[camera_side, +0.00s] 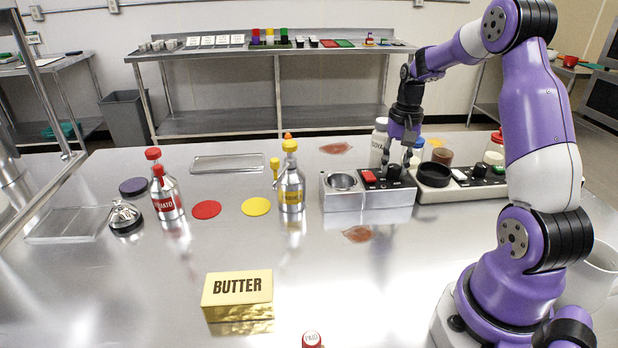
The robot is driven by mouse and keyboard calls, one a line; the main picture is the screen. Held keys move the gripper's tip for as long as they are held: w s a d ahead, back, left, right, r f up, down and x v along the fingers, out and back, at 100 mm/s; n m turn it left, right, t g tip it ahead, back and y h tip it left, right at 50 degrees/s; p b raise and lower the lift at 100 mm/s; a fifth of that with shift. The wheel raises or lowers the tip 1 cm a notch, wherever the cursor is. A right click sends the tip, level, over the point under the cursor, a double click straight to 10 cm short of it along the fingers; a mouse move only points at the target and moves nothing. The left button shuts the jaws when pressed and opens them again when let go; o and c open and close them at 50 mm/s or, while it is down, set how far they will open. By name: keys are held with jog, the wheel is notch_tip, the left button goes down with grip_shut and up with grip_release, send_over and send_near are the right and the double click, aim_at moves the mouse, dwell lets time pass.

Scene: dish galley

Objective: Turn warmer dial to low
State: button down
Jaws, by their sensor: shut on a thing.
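A steel unit with a round well (342,182) stands right of centre on the steel table. Its black control panel (372,186) carries a red switch (368,176) and a small black dial (394,173). My gripper (396,163) points down over this panel and is shut on the black dial. The fingers partly cover the dial, so its pointer and setting cannot be read.
White jars (379,142) stand behind my gripper. A yellow-capped bottle (291,188) stands left, beyond it a red-capped bottle (166,190). A gold butter block (237,290) lies in front. The front-centre table is mostly clear.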

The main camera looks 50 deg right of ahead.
aim_at(397, 166)
jog(key=shift+f, duration=0.1)
jog(key=c, duration=0.6)
grip_release()
jog(key=r, duration=1.2)
jog(key=shift+s+d, duration=0.15)
jog(key=shift+s, duration=0.1)
